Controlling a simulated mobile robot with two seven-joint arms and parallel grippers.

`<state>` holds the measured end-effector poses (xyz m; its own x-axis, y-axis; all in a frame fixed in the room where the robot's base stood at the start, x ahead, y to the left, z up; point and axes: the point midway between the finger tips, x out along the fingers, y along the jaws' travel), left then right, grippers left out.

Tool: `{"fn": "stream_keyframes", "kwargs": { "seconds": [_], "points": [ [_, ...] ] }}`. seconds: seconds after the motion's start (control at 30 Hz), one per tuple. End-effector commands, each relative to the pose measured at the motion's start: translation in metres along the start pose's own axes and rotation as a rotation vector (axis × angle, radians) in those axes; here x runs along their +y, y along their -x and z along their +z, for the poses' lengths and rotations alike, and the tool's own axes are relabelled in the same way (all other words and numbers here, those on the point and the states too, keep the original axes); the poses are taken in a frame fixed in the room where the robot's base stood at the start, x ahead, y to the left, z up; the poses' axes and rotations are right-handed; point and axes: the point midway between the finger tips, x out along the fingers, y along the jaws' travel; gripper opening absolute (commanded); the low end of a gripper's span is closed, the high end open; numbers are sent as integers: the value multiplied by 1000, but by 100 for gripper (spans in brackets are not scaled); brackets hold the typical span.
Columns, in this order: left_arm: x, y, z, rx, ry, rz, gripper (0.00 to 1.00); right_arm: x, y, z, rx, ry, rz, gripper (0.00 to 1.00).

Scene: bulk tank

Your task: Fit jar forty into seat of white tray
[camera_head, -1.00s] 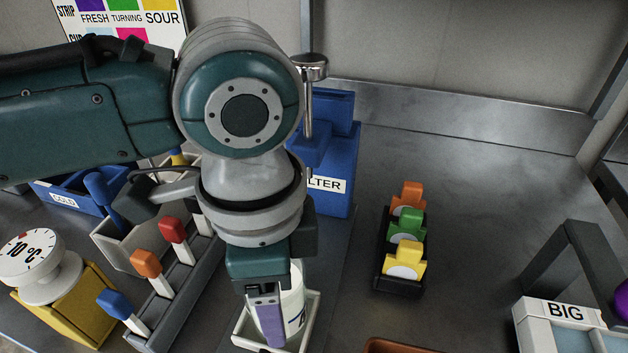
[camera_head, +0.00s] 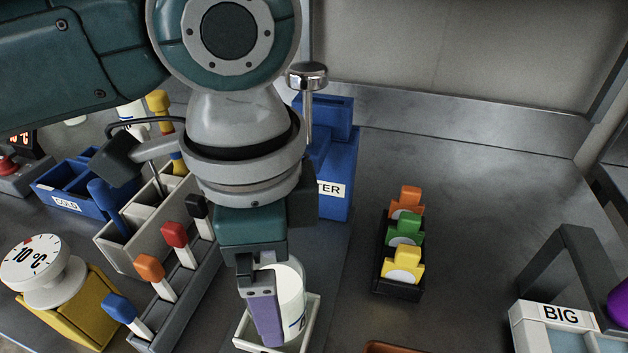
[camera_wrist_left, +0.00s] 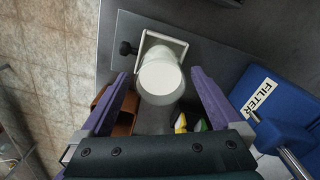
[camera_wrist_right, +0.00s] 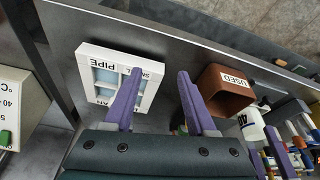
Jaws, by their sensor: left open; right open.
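A white cylindrical jar (camera_head: 290,291) stands upright within the rim of the small white tray (camera_head: 312,322). Its dark label is partly hidden in the head view; the right wrist view shows a jar (camera_wrist_right: 246,122) marked 40. The left wrist view shows the jar (camera_wrist_left: 160,78) from above, with the tray (camera_wrist_left: 178,45) beyond it. My left gripper (camera_wrist_left: 160,84) is open, with one purple finger on each side of the jar and visible gaps. Whether the jar's base is fully down in the seat is hidden. My right gripper (camera_wrist_right: 159,74) is open and empty, away from the jar.
A blue FILTER box (camera_head: 340,160) stands behind the tray. A rack with colored handles (camera_head: 175,285) is at left, and a black holder with colored tabs (camera_head: 398,285) at right. The brown USED bin (camera_wrist_right: 226,90) and white BIG box (camera_head: 560,318) are near the front.

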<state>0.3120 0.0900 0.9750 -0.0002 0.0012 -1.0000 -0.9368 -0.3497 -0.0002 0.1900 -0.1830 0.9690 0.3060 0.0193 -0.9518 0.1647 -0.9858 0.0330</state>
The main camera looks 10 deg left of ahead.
Motion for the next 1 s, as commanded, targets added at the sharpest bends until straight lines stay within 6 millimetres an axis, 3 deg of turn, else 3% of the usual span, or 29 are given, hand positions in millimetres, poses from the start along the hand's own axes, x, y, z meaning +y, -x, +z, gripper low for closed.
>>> {"fn": "stream_keyframes", "kwargs": {
  "seconds": [0.03, 0.2, 0.4, 0.83, 1.0],
  "points": [
    [-1, 16, -1, 3, -1, -4, 99, 0, 5, -2, 0, 0, 0, 57],
    [-1, 51, 0, 3, 0, -3, 99, 0, 10, -3, 0, 0, 0, 57],
    [0, 74, -1, 2, 0, -1, 99, 0, 12, -4, 0, 0, 0, 57],
    [2, 77, -2, 9, 2, 4, 99, 0, 13, -4, 0, 0, 0, 57],
    [27, 73, -18, 121, 41, 31, 99, 1, 23, -8, 0, 0, 0, 57]
  ]
}}
